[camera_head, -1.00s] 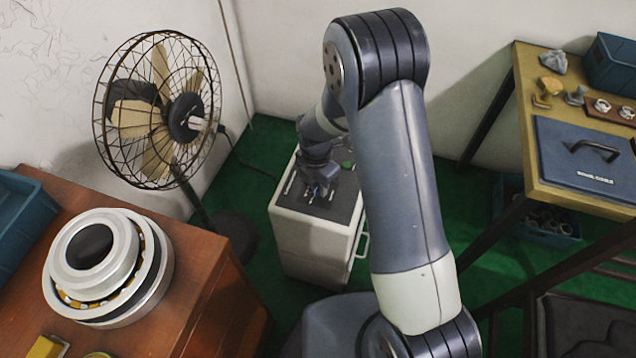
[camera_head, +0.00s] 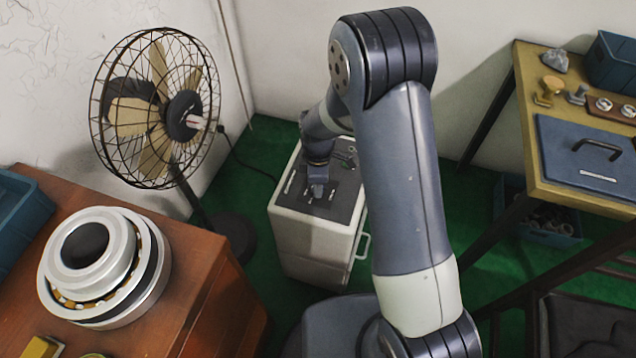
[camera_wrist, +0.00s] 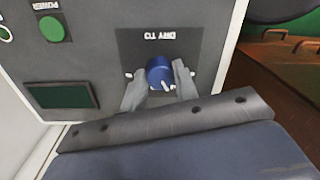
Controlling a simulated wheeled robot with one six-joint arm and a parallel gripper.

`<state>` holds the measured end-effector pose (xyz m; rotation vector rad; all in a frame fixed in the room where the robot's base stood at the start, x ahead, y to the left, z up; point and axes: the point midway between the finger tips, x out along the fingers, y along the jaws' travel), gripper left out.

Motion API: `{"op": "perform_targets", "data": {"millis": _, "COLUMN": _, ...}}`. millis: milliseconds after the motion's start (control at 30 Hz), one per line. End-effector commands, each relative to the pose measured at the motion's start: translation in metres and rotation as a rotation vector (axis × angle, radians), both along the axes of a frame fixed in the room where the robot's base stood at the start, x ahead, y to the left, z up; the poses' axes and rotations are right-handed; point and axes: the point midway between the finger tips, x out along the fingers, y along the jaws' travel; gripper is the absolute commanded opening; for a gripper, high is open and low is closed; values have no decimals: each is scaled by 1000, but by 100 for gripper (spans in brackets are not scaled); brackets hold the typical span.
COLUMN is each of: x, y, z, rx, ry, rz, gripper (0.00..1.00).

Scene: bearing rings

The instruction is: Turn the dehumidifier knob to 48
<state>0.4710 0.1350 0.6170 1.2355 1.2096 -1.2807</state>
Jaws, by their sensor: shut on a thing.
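The dehumidifier (camera_head: 318,245) is a pale box with a dark top panel, standing on the green floor below my arm. In the wrist view its blue knob (camera_wrist: 159,72) sits on a dark plate lettered "DRY TO", with a white pointer mark towards the lower right. My gripper (camera_wrist: 160,82) is shut on the knob, one grey finger on each side. It also shows in the head view (camera_head: 318,192), over the top panel. Scale numbers around the knob are hidden or too small to read.
A green POWER button (camera_wrist: 51,29) and a dark display (camera_wrist: 62,95) share the panel. A caged fan (camera_head: 155,108) stands left of the dehumidifier. A wooden cabinet with a large bearing (camera_head: 88,252) is at front left. A workbench (camera_head: 545,150) stands at right.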

Motion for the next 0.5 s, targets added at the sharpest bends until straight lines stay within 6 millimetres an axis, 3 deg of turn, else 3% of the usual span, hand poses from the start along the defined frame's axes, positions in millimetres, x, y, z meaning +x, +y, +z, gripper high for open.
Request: {"op": "perform_targets", "data": {"millis": 500, "x": 0, "y": 0, "z": 0, "rx": 0, "ry": 0, "rz": -489, "gripper": 5}}
